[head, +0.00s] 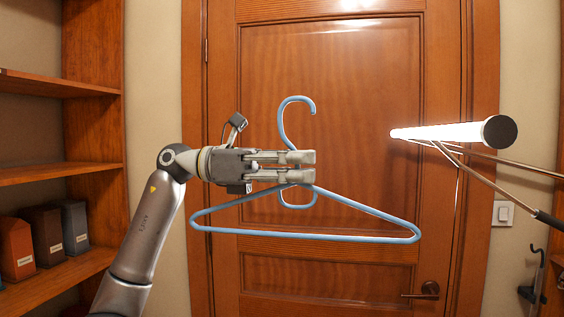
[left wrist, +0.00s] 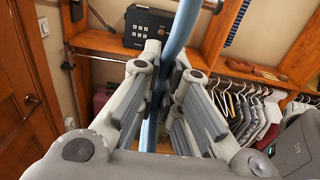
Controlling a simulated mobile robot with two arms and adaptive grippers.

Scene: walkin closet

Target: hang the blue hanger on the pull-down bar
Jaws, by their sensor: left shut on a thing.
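The light blue hanger (head: 350,210) hangs upright in front of the door in the head view, its hook at the top curling to the right. My left gripper (head: 308,166) is shut on the neck of the hanger, below the hook. In the left wrist view, the blue hanger (left wrist: 176,48) runs between the fingers of my left gripper (left wrist: 166,85). The pull-down bar (head: 440,132) is a bright white rod with a dark end cap, to the right of the hanger and apart from it. Thin metal arms carry it from the right. My right gripper is not in view.
A wooden door (head: 345,80) with a handle (head: 425,291) stands behind. Shelves (head: 60,172) with boxes (head: 45,232) line the left. The left wrist view shows a rail of hanging clothes (left wrist: 245,110) and a dark box with buttons (left wrist: 148,28). Open space lies between hanger and bar.

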